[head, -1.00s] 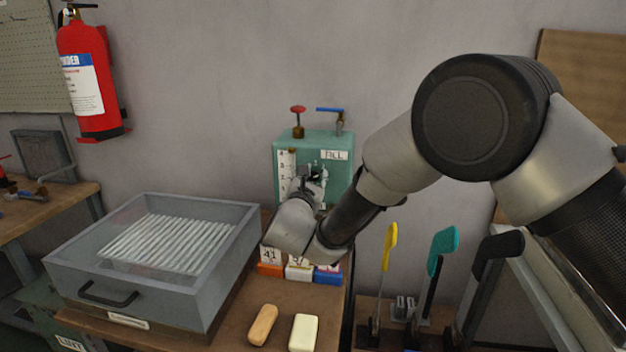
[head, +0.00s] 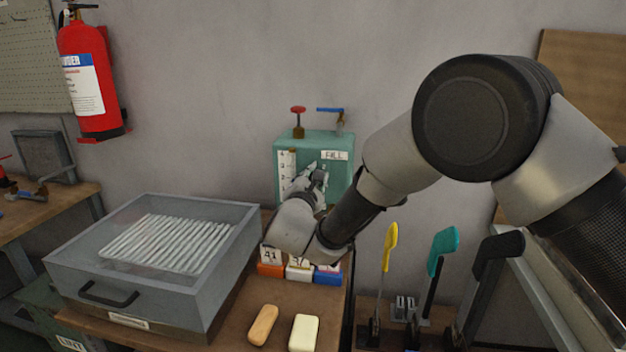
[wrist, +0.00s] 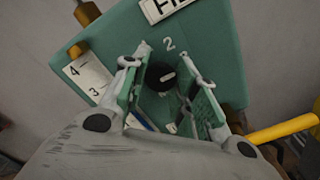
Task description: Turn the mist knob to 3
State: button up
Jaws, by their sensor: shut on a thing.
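The mist knob (wrist: 161,77) is a round black knob with a short white mark, on the face of a green box (head: 342,143). My gripper (head: 316,178) is at the box front, its two fingers on either side of the knob and shut on it. In the wrist view, a numeral 2 (wrist: 168,44) is printed beside the knob; the white mark does not point straight at it. Another white marking (wrist: 171,127) is partly visible below the knob. No 3 of the dial is readable; the fingers cover part of the face.
A white level strip (head: 285,163) and a FILL label (head: 335,155) are on the box. A red valve (head: 298,112) and a blue-handled valve (head: 330,110) stand on top. Coloured number blocks (head: 271,269) sit below my wrist. A grey tray (head: 62,258) stands left.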

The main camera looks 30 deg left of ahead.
jog(key=shift+f, duration=0.1)
jog(key=o, duration=1)
jog(key=v, duration=1.2)
